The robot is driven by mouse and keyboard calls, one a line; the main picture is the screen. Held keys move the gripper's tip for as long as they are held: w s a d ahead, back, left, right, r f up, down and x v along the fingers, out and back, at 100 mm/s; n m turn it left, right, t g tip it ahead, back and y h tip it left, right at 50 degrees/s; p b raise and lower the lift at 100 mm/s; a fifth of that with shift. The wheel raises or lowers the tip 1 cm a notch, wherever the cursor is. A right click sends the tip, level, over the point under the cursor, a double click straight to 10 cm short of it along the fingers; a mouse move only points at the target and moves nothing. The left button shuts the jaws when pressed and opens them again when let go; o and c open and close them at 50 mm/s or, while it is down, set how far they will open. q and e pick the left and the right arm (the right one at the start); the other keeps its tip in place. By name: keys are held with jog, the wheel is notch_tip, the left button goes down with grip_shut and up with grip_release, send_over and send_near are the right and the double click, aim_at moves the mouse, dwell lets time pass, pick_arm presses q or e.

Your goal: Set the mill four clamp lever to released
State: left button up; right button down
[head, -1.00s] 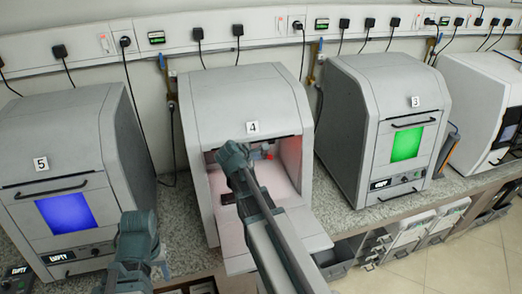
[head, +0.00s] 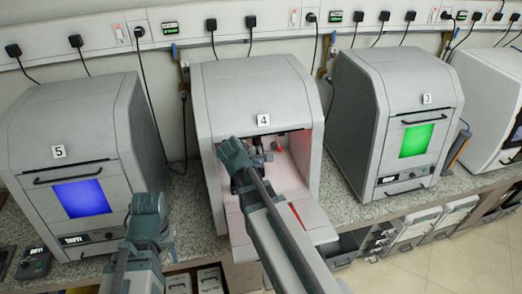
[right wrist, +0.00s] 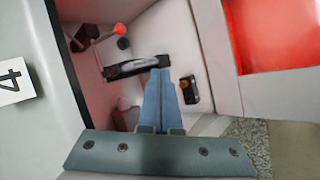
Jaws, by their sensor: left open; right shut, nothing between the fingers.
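The mill marked 4 (head: 250,85) stands in the middle of the head view with its front open. A lever with a red ball end (right wrist: 119,30) is inside it, at the upper left of the right wrist view. It shows as a small red spot in the head view (head: 275,146). My right gripper (right wrist: 162,75) is shut and empty inside the chamber. Its tips are below and right of the red ball, in front of a dark bar-like part (right wrist: 138,67); I cannot tell if they touch it. My left gripper (head: 150,207) is outside, in front of mill 5; its fingers are hidden.
Mill 5 (head: 75,125) with a blue window is at left, and mill 3 (head: 400,85) with a green window at right; both are closed. Mill 4's chamber walls and a red-lit panel (right wrist: 280,35) border my right gripper. A small dark block (right wrist: 189,90) is beside the fingers.

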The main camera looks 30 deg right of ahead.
jog(key=s+a+f+m+g+y+b, duration=0.2)
jog(key=s+a+f+b, duration=0.5)
jog(key=a, duration=0.5)
jog(key=s+a+f+m+g+y+b, duration=0.2)
jog(key=s+a+f+m+y+b, duration=0.1)
jog(key=s+a+f+b, duration=0.4)
jog(key=s+a+f, duration=0.3)
jog(key=a+f, duration=0.2)
jog(key=a, duration=0.1)
jog(key=shift+f+m+g+b, duration=0.3)
jog(key=shift+g+b, duration=0.1)
